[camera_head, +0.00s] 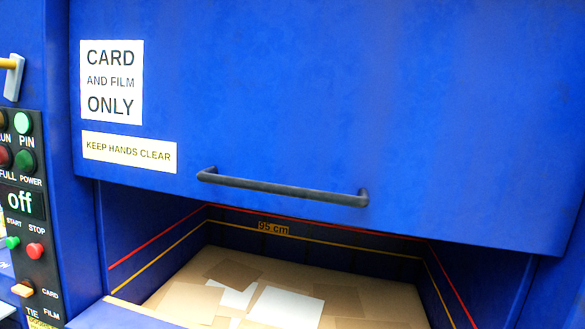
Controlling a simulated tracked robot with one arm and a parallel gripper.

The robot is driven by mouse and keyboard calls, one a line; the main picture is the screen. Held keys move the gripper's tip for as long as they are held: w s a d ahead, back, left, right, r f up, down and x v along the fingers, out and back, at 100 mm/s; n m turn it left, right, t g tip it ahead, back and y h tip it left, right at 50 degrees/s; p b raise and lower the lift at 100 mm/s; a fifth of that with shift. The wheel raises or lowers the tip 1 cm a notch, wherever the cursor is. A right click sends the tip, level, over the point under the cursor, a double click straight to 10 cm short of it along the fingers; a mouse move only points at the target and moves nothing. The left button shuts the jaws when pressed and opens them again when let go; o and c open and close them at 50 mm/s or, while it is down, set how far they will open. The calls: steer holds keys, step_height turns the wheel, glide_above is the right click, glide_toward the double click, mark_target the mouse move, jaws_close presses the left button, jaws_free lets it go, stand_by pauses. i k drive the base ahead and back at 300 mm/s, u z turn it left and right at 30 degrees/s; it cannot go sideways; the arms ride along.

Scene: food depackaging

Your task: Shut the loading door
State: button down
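The blue loading door (400,100) fills the upper part of the view. It is raised, and the opening below its bottom edge is uncovered. A dark bar handle (285,190) runs across the door near that edge. White labels on the door read "CARD AND FILM ONLY" (111,82) and "KEEP HANDS CLEAR" (129,152). Inside the chamber lie brown and white card sheets (287,305). Red and yellow lines and a "95 cm" mark (274,228) show on the inner walls. My gripper is not in view.
A black control panel (30,215) with coloured buttons is at the left; its display (20,200) reads "off". A grey lever or latch (14,77) sticks out above the panel. A blue ledge (120,316) shows at the lower front of the opening.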

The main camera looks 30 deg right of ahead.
mark_target(458, 122)
steer(key=z, duration=0.6)
steer(key=i, duration=1.05)
steer(key=u, duration=0.05)
